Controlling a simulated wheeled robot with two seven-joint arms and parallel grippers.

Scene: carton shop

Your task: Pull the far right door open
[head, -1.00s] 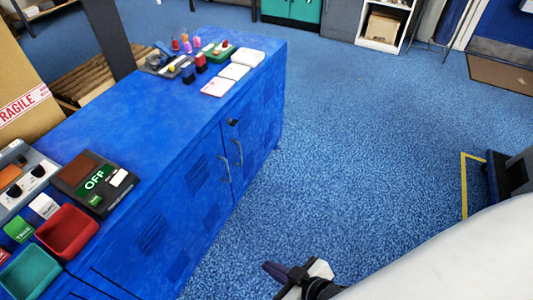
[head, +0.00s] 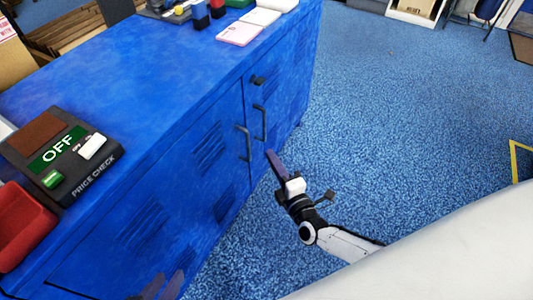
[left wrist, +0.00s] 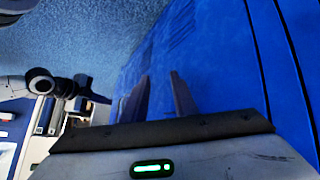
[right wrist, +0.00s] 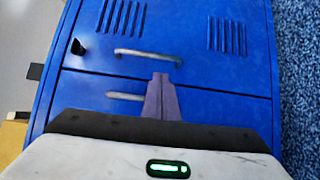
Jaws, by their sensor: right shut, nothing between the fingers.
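The blue cabinet's far right door (head: 285,85) appears shut, with slotted vents, a dark knob (head: 258,81) and a bar handle (head: 260,122). The adjoining door (head: 210,150) also appears shut, with its own handle (head: 245,143). My right gripper (head: 272,156) is shut and empty, in front of the doors near the handles. In the right wrist view, its fingertips (right wrist: 160,77) lie just below the right end of the far right door's handle (right wrist: 148,56); contact is unclear. My left gripper (head: 160,287) is low by the cabinet's near part; in the left wrist view its fingers (left wrist: 159,78) stand apart, empty.
The cabinet top holds a price-check device (head: 65,155), a red tray (head: 20,225) and, at the far end, white and pink pads (head: 240,33). Blue carpet (head: 390,120) is clear to the right of the doors.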

